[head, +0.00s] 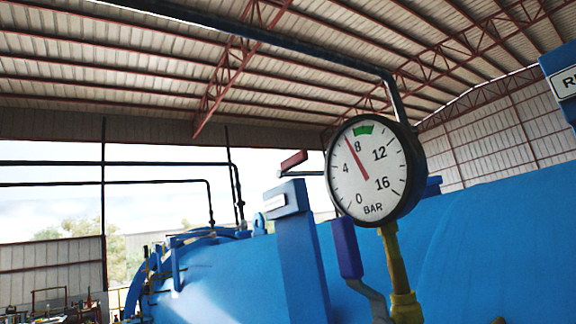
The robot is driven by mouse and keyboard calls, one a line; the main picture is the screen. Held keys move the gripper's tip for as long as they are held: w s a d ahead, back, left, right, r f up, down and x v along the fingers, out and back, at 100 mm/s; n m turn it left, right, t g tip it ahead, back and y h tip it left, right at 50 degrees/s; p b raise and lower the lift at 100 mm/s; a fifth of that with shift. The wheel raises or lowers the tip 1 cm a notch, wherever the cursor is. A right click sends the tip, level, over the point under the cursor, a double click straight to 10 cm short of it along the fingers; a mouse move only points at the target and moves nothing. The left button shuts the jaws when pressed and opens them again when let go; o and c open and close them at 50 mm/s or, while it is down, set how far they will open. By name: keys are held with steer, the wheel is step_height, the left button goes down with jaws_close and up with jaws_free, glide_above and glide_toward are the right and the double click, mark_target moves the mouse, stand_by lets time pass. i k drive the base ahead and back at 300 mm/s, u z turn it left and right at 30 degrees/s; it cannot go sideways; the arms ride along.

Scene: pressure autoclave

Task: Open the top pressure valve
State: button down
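A valve lever with a purple grip (347,248) and a bent grey metal arm stands just below and left of the pressure gauge, its grip close to upright. A second lever with a red grip (293,161) shows farther back, partly hidden by the gauge and a blue sign post. I cannot tell from the picture which lever is the top pressure valve. The round white gauge (370,172) reads in BAR, its needle between 4 and 8, nearer 8. It sits on a yellow pipe (396,262). My gripper is not in view.
The large blue autoclave body (470,255) fills the lower right and extends to the left. A blue sign post (300,255) stands left of the purple lever. Another blue sign (563,82) is at the right edge. A dark pipe (270,38) crosses overhead.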

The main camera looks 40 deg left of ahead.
mark_target(301, 156)
steer(key=z, duration=2.8)
steer(key=k, duration=1.9)
steer(key=u, duration=2.45)
